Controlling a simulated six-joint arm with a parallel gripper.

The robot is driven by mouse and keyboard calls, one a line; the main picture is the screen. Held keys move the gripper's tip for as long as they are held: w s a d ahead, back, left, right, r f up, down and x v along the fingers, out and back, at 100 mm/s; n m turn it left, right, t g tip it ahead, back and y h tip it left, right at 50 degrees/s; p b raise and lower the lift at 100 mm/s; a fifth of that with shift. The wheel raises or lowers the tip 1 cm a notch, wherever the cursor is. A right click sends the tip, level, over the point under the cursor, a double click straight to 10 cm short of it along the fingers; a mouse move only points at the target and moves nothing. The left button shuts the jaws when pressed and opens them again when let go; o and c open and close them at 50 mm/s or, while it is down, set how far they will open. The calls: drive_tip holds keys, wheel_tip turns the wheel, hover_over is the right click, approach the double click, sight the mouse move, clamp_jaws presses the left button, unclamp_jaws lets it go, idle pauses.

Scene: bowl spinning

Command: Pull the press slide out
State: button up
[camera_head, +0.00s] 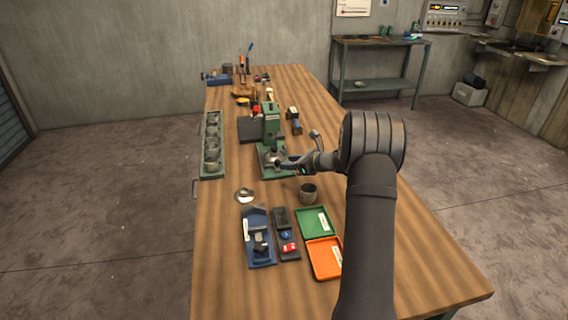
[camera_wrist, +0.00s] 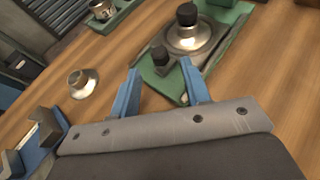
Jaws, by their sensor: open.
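The green press (camera_head: 271,122) stands upright on the table in the head view, with its green base plate (camera_head: 266,171) toward the near side. In the wrist view, a green plate (camera_wrist: 158,86), which looks like the press slide, carries a round metal form (camera_wrist: 188,36) with a black knob on top. A small black knob (camera_wrist: 160,56) at the plate's near end sits just beyond and between my fingertips. My gripper (camera_wrist: 158,68) is open, with its blue fingers apart and nothing held. In the head view it is low over the press base, partly hidden by my arm.
A shiny metal piece (camera_head: 244,195) lies left of the press base. A dark cup (camera_head: 308,193) stands at its near right. Green (camera_head: 314,222) and orange (camera_head: 325,259) trays and a blue fixture (camera_head: 258,240) lie nearer. A green rack (camera_head: 212,146) lines the left edge.

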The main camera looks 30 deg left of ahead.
sight(277, 161)
drive_tip(key=v, duration=1.3)
drive_tip(key=shift+d, duration=0.3)
drive_tip(key=shift+r, duration=0.1)
drive_tip(key=s+a+r+n+g+h, duration=0.1)
drive_tip(key=s+a+n+g+h, duration=0.1)
drive_tip(key=s+a+n+h, duration=0.8)
drive_tip(key=w+a+r+n+t+h, duration=0.1)
drive_tip(key=w+a+r+n+t, duration=0.15)
drive_tip(key=r+n, duration=0.35)
drive_tip(key=w+a+r+n+t, duration=0.1)
drive_tip(key=a+r+n+t, duration=0.2)
drive_tip(key=n, duration=0.5)
drive_tip(key=shift+t, duration=0.25)
drive_tip(key=x, duration=1.6)
drive_tip(key=shift+w+d+f, duration=0.2)
drive_tip(key=shift+d+f, duration=0.15)
drive_tip(key=shift+f, duration=0.05)
